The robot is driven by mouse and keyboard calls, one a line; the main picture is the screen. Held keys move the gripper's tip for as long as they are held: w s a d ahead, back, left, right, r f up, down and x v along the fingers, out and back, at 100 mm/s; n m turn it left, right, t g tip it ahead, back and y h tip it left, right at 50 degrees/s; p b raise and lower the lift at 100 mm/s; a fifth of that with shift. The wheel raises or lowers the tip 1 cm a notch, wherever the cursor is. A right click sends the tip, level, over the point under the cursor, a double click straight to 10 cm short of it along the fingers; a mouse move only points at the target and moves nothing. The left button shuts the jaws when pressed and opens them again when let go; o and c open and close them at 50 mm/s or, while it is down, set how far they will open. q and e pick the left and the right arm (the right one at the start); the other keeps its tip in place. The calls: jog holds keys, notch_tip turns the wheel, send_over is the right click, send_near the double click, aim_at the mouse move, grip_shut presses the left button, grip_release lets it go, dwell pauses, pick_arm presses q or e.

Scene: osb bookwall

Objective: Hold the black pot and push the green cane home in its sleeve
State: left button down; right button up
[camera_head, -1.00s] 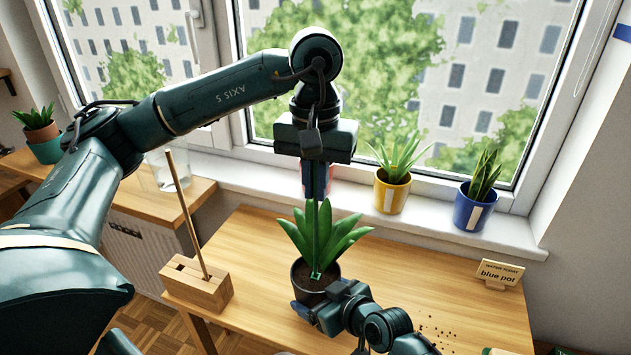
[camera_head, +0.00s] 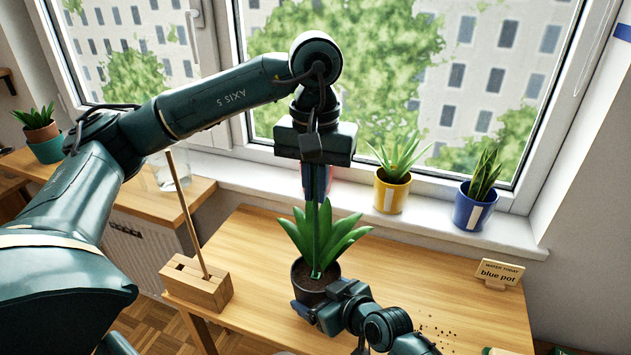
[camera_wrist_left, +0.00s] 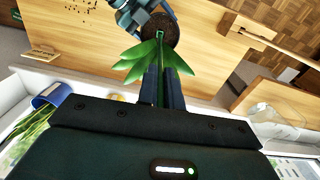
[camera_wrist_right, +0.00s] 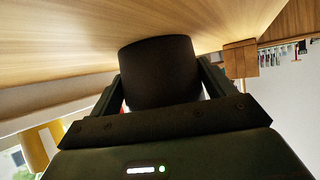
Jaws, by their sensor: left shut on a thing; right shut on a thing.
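The black pot (camera_head: 303,286) stands on the wooden table with a leafy green plant in dark soil. My right gripper (camera_head: 318,312) is shut on the pot's side; the right wrist view shows the pot (camera_wrist_right: 158,72) between its fingers. My left gripper (camera_head: 317,192) points down above the plant, shut on the green cane (camera_wrist_left: 160,84), which shows as a thin strip between the fingers. The small green sleeve (camera_wrist_left: 159,35) is at the soil, also visible in the head view (camera_head: 315,274). Leaves and fingers hide much of the cane, so its depth in the sleeve is unclear.
A wooden block (camera_head: 198,284) with a thin upright stick stands at the table's left. A yellow pot (camera_head: 390,194) and a blue pot (camera_head: 474,208) stand on the windowsill. A "blue pot" sign (camera_head: 498,273) is at the right. The table's middle right is mostly clear.

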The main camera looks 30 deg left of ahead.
pick_arm(q)
notch_tip(320, 180, down, 9)
jog(key=shift+r, duration=0.2)
dwell(2.8)
jog(key=c, duration=1.5)
grip_release()
jog(key=shift+r, duration=0.1)
notch_tip(320, 180, up, 12)
jog(key=shift+f, duration=0.1)
pick_arm(e)
jog(key=o, duration=0.7)
jog(key=shift+d, duration=0.1)
